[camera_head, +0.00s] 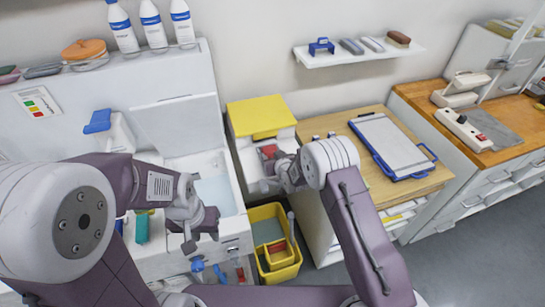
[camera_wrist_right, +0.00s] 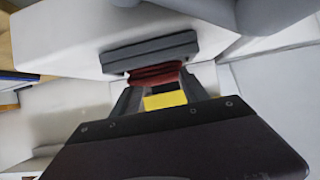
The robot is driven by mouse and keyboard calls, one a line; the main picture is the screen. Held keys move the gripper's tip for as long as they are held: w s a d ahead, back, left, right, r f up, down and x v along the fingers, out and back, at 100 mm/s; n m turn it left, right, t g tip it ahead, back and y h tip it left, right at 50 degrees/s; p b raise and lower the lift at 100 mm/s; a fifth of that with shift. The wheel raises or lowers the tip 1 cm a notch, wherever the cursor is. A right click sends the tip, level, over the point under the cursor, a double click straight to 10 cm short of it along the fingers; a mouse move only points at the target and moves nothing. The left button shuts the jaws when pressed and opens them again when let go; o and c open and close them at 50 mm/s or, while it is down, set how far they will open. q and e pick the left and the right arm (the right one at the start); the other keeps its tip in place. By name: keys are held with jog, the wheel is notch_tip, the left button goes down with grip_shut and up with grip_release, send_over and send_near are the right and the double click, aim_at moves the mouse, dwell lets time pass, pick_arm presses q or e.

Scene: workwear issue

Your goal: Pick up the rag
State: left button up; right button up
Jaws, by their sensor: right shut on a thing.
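The rag appears as a folded dark red cloth (camera_wrist_right: 155,74) in the right wrist view. My right gripper (camera_wrist_right: 160,86) is shut on it, with the cloth between its fingertips. In the head view a small red patch of the rag (camera_head: 268,151) shows at the right gripper (camera_head: 272,168), beside the white cabinet front below the yellow-lidded box. The rest of the rag is hidden by the gripper. My left gripper (camera_head: 201,236) is empty, fingers apart, in front of the white sink unit.
A dark grey bar (camera_wrist_right: 150,52) on a white surface lies just beyond the rag. A yellow lid (camera_head: 260,116) is behind the right gripper. A yellow bin (camera_head: 283,273) stands on the floor below. A blue clipboard (camera_head: 392,145) lies on the wooden top at right.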

aim_at(273, 148)
jog(key=shift+r, duration=0.5)
notch_tip(273, 148, up, 3)
jog(key=shift+f+b, duration=0.1)
jog(key=shift+b, duration=0.45)
jog(key=s+d+r+b, duration=0.1)
jog(key=s+d+r, duration=0.2)
jog(key=d+r, duration=0.4)
jog(key=d, duration=0.4)
jog(key=shift+s, duration=0.2)
jog(key=shift+d, duration=0.1)
jog(key=shift+f, duration=0.1)
